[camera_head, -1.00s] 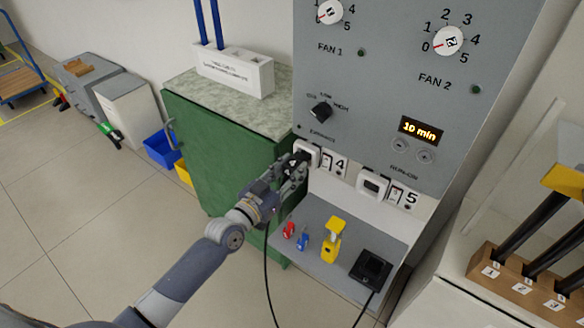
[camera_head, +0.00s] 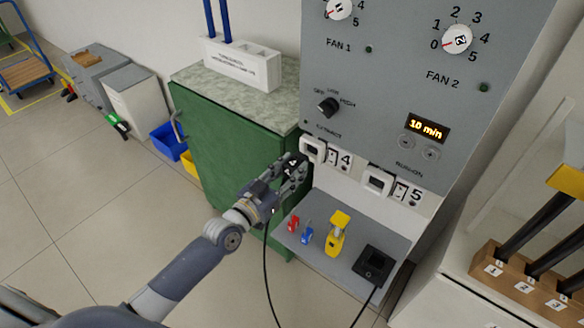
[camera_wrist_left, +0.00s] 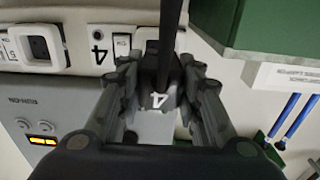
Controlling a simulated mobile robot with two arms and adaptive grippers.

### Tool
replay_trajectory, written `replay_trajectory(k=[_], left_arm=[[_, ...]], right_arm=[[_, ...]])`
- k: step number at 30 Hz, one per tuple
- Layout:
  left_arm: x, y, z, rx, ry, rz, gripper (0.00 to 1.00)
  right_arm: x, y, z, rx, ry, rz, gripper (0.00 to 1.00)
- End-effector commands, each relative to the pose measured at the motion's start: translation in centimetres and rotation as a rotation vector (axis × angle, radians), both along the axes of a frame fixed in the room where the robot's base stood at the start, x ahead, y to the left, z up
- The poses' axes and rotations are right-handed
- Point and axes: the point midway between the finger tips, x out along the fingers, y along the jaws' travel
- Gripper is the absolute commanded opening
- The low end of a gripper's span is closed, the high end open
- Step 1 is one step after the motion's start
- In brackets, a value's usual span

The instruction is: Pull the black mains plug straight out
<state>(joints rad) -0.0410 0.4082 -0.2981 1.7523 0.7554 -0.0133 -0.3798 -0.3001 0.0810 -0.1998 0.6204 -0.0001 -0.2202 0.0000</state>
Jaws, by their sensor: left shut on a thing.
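My left gripper (camera_head: 294,168) is shut on the black mains plug (camera_head: 291,163), just in front of and to the left of the white socket (camera_head: 312,149) numbered 4. The socket's face shows, and the plug appears to be clear of it. In the left wrist view the black plug (camera_wrist_left: 158,88) sits between the two fingers of the gripper (camera_wrist_left: 160,108) and bears a white 4. Its black cable (camera_head: 266,262) hangs down from the gripper. The plug's pins are hidden. My right gripper is not in view.
A second white socket (camera_head: 377,182), numbered 5, is to the right. A grey shelf (camera_head: 330,270) below carries red and blue pieces, a yellow piece (camera_head: 338,234) and a black box (camera_head: 374,265). A green cabinet (camera_head: 225,150) stands close left.

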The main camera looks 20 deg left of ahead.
Motion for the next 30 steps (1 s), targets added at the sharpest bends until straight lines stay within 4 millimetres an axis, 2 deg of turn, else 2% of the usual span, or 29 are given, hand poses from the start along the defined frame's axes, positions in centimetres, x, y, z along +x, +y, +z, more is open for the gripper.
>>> replay_trajectory(k=[11, 30], left_arm=[[-0.2, 0.1, 0.1, 0.000, 0.000, 0.000, 0.04], [-3.8, 1.4, 0.1, 0.001, 0.000, 0.000, 0.04]], right_arm=[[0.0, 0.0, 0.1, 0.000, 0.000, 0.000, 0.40], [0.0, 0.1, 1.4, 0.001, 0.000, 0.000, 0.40]])
